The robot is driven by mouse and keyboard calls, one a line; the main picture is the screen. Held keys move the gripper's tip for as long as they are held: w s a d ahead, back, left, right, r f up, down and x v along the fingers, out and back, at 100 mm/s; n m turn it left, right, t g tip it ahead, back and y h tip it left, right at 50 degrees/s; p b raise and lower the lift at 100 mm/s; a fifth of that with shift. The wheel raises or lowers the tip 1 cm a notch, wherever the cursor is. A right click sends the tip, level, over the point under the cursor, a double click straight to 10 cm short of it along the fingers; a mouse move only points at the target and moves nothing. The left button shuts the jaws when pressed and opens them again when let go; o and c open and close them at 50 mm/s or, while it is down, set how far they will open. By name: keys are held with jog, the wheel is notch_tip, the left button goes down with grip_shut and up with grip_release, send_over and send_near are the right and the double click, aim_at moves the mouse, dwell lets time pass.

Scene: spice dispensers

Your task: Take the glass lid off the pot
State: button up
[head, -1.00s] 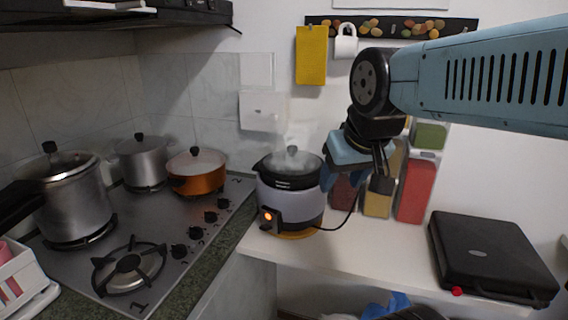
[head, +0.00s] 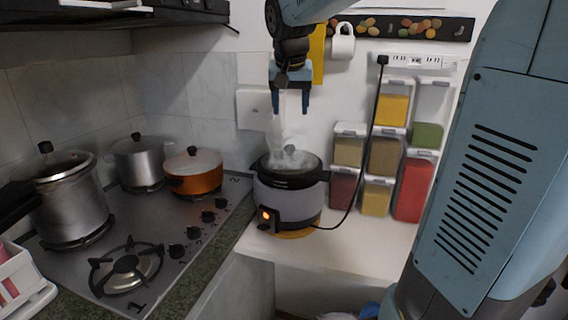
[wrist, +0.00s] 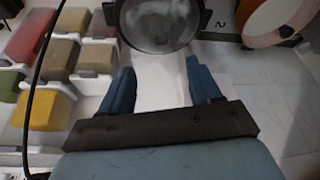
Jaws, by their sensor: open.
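A round electric pot (head: 287,200) with a grey body and black rim stands on the white counter, steam rising from it. Its glass lid (head: 289,160) is on top, partly blurred by the steam; its knob is hard to make out. The lid also shows from above at the top of the wrist view (wrist: 158,22). My gripper (head: 290,113) hangs above the pot, pointing down, with clear space between its fingertips and the lid. Its two blue fingers are apart and empty, as in the wrist view (wrist: 160,66).
The stove at left holds an orange pot (head: 194,179) and two silver pots (head: 140,165) (head: 72,205), all lidded. Several spice containers (head: 385,155) stand right of the electric pot. A black cord (head: 372,130) runs from the wall strip to it.

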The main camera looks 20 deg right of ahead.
aim_at(290, 145)
jog(key=x, duration=0.9)
jog(key=w+x, duration=0.1)
jog(key=x, duration=0.4)
jog(key=shift+w+d+r, duration=0.1)
grip_shut()
dwell(0.5)
